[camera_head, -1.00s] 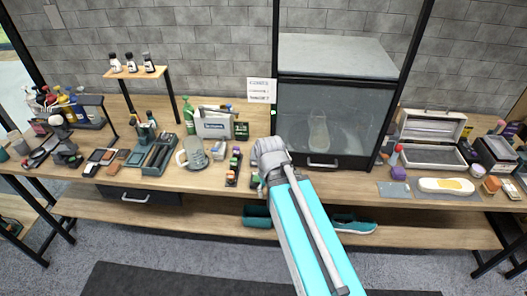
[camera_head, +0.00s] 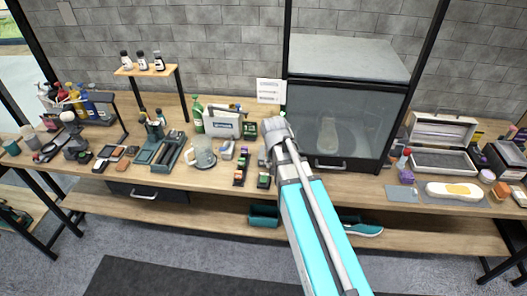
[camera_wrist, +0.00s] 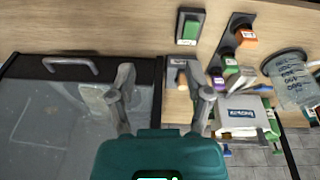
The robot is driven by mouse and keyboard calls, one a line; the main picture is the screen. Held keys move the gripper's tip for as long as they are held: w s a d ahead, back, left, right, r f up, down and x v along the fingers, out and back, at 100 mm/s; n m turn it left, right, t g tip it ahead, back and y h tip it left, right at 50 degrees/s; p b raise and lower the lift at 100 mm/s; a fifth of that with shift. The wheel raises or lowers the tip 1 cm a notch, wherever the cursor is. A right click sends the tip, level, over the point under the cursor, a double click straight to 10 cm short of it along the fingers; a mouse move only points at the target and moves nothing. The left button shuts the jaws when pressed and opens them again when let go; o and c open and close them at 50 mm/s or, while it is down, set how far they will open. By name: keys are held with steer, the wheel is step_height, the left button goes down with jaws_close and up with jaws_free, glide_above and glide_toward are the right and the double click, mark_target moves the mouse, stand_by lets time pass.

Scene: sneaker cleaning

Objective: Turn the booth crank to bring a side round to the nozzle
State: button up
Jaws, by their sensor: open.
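The booth (camera_head: 345,68) is a dark-framed cabinet with a clear front door at the back of the bench. A pale shoe (camera_head: 328,136) stands inside it, seen through the door. My gripper (camera_head: 274,128) is at the booth's front left edge, seen mostly from behind. In the wrist view my gripper (camera_wrist: 162,92) has its two fingers wide apart, one over the booth door and one beyond the booth's side edge. A small grey piece (camera_wrist: 180,76) shows by the right finger; I cannot tell whether it is the crank. No crank is clearly visible.
The booth's door handle (camera_head: 329,167) sticks out low in front. An open case (camera_head: 443,160) stands to the right.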

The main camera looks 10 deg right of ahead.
steer(key=w+a+r+m+t+h, duration=0.1)
steer(key=w+a+r+m+t, duration=0.1)
steer(key=w, duration=1.1)
steer(key=shift+m+p, duration=0.3)
steer(key=shift+p, duration=0.1)
steer(key=b+x, duration=1.2)
steer(key=x, duration=0.1)
steer(key=shift+w+f+b, duration=0.15)
steer(key=shift+f+b, duration=0.1)
steer(key=shift+b, duration=0.15)
